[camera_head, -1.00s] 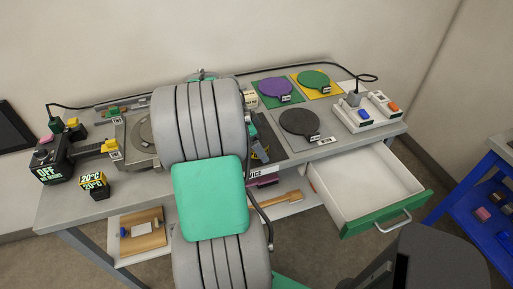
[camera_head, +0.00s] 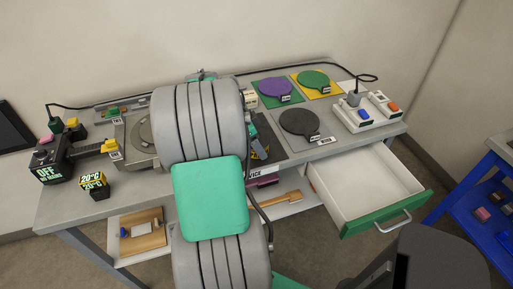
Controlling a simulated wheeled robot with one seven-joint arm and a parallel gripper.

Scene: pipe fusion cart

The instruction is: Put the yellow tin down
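I cannot make out a yellow tin in the head view. My own grey and green arm fills the middle of the picture and hides part of the bench behind it. My gripper is not visible, so I cannot see whether it holds anything. A cream-coloured object (camera_head: 250,98) shows partly beside the arm's right edge; I cannot tell what it is. A dark object with some yellow (camera_head: 260,151) also shows partly at the arm's right edge, above a label ending in "VICE".
The grey bench (camera_head: 60,212) carries a black box marked OFF (camera_head: 50,172), a "20°C" block (camera_head: 94,184), a purple disc (camera_head: 275,88), a green disc (camera_head: 314,79), a dark disc (camera_head: 300,121) and a switch box (camera_head: 367,114). A drawer (camera_head: 366,187) stands open, empty. A blue shelf (camera_head: 470,207) is at right.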

